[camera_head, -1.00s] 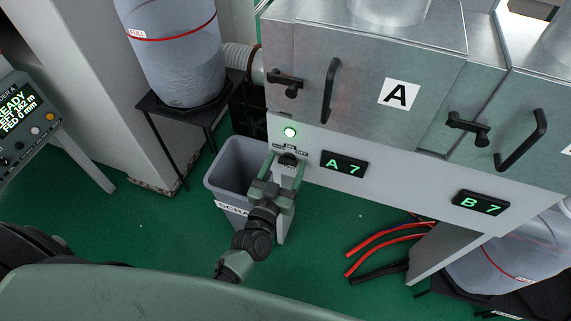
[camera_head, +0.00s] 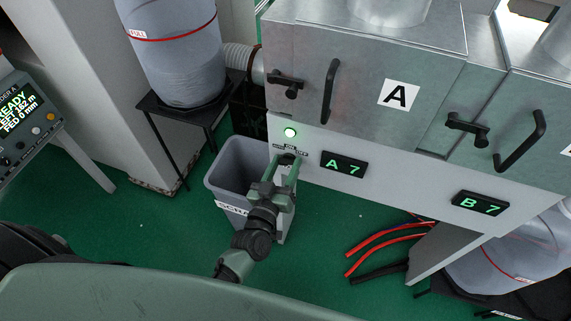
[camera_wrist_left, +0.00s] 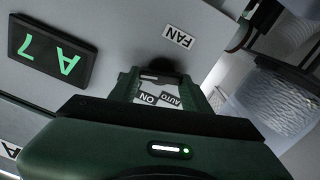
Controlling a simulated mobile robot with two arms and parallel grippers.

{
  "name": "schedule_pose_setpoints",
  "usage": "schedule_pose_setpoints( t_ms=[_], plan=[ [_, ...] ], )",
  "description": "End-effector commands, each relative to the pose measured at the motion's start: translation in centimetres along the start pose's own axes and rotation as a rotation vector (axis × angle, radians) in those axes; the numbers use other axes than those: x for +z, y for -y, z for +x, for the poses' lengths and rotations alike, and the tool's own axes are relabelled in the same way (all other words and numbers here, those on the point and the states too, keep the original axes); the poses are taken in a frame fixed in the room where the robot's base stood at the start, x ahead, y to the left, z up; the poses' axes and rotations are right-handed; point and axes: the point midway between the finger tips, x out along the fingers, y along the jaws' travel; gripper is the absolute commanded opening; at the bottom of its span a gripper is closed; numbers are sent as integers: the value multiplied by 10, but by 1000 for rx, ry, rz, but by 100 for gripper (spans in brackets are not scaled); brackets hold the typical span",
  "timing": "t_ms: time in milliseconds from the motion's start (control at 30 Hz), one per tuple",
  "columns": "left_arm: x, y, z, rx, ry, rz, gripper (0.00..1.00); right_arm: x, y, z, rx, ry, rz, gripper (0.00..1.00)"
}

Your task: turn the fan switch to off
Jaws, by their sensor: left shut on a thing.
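In the left wrist view, the gripper (camera_wrist_left: 163,82) frames the dark knob (camera_wrist_left: 160,65) from both sides. A "FAN" label (camera_wrist_left: 178,37) and the "ON" and "AUTO" labels show there upside down. The knob's exact pointing is hard to tell. My right gripper is not in view.
A grey bin (camera_head: 235,165) stands left of my left gripper, below the panel. A display "A 7" (camera_head: 344,164) is just right of the switch. Black handles (camera_head: 329,90) stick out above. Red and black hoses (camera_head: 385,240) lie on the green floor at right.

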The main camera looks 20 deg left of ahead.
Motion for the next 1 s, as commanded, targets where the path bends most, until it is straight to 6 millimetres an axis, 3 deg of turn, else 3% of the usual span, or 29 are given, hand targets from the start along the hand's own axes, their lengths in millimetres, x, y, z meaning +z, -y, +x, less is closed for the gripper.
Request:
schedule_pose_setpoints(
  t_ms=[500, 1000],
  plan=[
    [1, 2, 0, 1, 1, -390, 7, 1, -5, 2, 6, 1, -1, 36],
    [1, 3, 0, 0, 1, -507, 7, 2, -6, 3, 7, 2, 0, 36]
  ],
)
